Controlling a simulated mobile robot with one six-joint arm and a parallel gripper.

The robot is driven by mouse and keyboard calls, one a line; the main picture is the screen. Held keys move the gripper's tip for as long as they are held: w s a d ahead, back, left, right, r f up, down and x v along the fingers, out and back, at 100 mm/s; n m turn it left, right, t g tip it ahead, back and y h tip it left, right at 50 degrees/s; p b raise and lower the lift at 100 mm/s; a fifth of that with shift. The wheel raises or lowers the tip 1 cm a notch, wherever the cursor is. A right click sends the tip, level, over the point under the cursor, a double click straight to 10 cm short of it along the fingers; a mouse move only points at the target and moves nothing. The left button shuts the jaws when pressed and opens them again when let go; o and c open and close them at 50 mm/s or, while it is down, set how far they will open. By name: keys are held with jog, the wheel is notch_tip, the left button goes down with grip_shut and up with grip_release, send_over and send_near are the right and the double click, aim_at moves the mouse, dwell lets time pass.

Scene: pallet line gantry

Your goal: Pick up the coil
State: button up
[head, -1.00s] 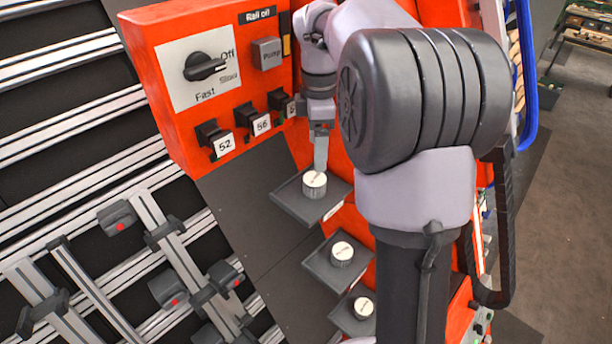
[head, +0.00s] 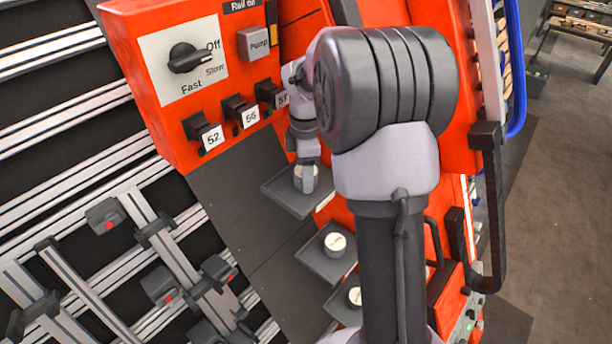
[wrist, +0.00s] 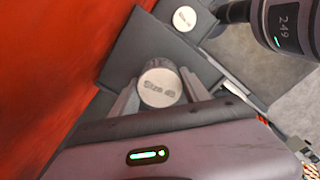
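A short round coil with a white, labelled top (head: 299,179) is at the uppermost of the small grey shelves (head: 284,196) in the head view. My gripper (head: 306,182) is down at this coil and partly hides it. In the wrist view the coil (wrist: 160,86) is between the two fingers of my gripper (wrist: 160,88), one on each side. The fingers look very close to its sides, but I cannot tell whether they press on it. Two similar coils sit on lower shelves, a middle one (head: 335,244) and a lowest one (head: 354,297) partly hidden by my arm.
An orange control box (head: 180,90) with a dial and numbered black switches stands left of and above the shelves. Its orange panel also runs close along the left in the wrist view (wrist: 50,60). Aluminium rails (head: 60,130) lie further left. Open floor (head: 545,190) is at right.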

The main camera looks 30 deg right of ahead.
grip_shut()
